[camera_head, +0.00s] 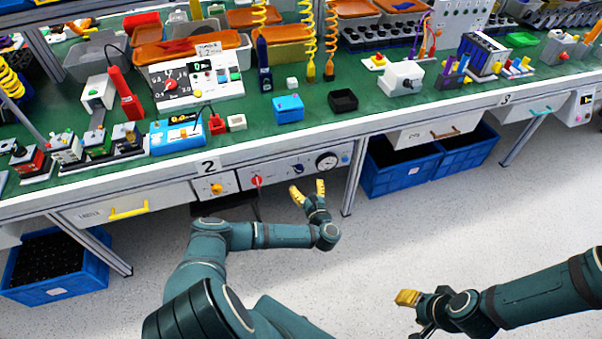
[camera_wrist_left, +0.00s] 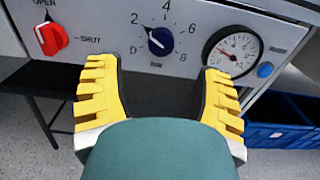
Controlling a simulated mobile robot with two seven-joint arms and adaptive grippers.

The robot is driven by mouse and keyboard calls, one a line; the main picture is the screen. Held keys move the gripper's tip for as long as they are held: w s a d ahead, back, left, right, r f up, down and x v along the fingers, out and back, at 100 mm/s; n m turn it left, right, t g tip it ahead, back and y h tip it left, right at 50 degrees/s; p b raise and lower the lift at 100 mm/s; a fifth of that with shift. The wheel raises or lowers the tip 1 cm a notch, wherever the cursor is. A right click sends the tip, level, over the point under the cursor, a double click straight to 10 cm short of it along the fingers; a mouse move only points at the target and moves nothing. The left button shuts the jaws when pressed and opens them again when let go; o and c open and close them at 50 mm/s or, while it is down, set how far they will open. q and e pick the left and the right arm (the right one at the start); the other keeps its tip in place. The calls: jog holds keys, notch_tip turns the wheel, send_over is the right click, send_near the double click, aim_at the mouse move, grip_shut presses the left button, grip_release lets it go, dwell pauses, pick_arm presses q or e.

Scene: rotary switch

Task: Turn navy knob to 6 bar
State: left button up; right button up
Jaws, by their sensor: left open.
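The navy knob (camera_wrist_left: 160,41) sits on a pale panel under the bench, inside a printed scale running 0, 2, 4, 6, 8. Its white mark seems to point up and left, near the 2. It also shows small in the head view (camera_head: 298,169). A round pressure gauge (camera_wrist_left: 232,52) is right of it; its reading is too small to tell. My left gripper (camera_head: 308,187) is open in front of the panel. In the left wrist view its yellow fingers (camera_wrist_left: 160,88) stand apart, below and either side of the knob, not holding it. My right gripper (camera_head: 408,298) is over the floor at the right; its opening is unclear.
A red knob (camera_wrist_left: 50,38) marked OPEN and SHUT is left on the panel, and a blue button (camera_wrist_left: 265,70) is right of the gauge. A yellow knob (camera_head: 216,189) is farther left. A table leg (camera_head: 353,187) and blue crates (camera_head: 400,180) stand right. The floor in front is clear.

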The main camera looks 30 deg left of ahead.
aim_at(300, 171)
pick_arm(q)
jog(key=b+x, duration=0.1)
jog(key=x, duration=0.6)
jog(key=shift+w, duration=0.1)
grip_shut()
